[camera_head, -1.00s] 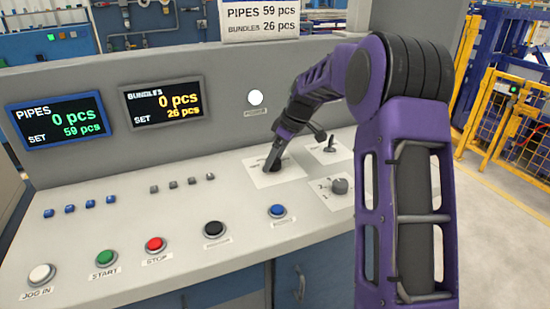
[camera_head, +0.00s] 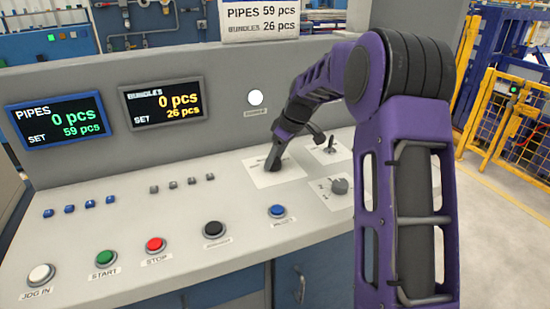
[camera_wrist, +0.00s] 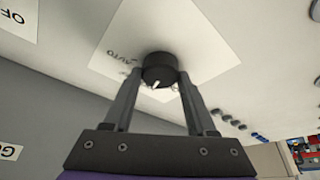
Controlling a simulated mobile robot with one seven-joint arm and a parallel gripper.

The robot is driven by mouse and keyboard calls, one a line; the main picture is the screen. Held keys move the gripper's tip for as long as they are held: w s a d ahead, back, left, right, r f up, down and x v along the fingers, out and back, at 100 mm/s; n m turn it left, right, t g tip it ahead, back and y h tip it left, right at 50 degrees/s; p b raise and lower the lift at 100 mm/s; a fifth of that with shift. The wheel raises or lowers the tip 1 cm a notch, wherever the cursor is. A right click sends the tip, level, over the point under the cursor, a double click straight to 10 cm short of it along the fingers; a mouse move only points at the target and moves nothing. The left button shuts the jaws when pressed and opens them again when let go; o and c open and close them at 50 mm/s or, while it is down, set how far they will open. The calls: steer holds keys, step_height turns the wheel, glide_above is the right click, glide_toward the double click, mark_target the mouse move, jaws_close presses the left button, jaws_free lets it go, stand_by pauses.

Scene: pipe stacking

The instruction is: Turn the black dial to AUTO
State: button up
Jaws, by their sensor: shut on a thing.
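The black dial (camera_wrist: 159,66) is round, with a short white pointer mark, and sits on a white label plate (camera_wrist: 205,40). In the wrist view its pointer faces the bottom of the picture, toward my gripper's palm. The word AUTO (camera_wrist: 131,52) is printed left of the dial, and other lettering there is partly hidden by a finger. My gripper (camera_wrist: 160,80) has one finger on each side of the dial and is shut on it. In the head view my gripper (camera_head: 273,162) reaches down onto the plate and hides the dial.
A small lever switch (camera_head: 331,146) and a grey knob (camera_head: 340,186) stand right of my gripper. A blue button (camera_head: 277,211), a black button (camera_head: 213,229), a red button (camera_head: 155,245) and a green button (camera_head: 106,258) line the front. The panel wall rises behind.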

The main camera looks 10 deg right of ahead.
steer(key=m+t+h, duration=0.1)
steer(key=m, duration=0.3)
steer(key=shift+a+r, duration=0.1)
steer(key=shift+a, duration=0.05)
steer(key=m+h+p, duration=0.1)
steer(key=m, duration=0.2)
steer(key=shift+s+a+m+h, duration=0.1)
steer(key=shift+a+m+h, duration=0.05)
steer(key=shift+m+h, duration=0.25)
steer(key=m+h+p, duration=0.1)
steer(key=m, duration=0.2)
steer(key=shift+p, duration=0.3)
steer(key=shift+m+h+p, duration=0.55)
steer(key=shift+m+h, duration=0.25)
steer(key=shift+m, duration=1.2)
steer(key=o, duration=1.4)
steer(key=p+v, duration=0.2)
steer(key=v, duration=1.5)
steer(key=shift+a+r, duration=0.2)
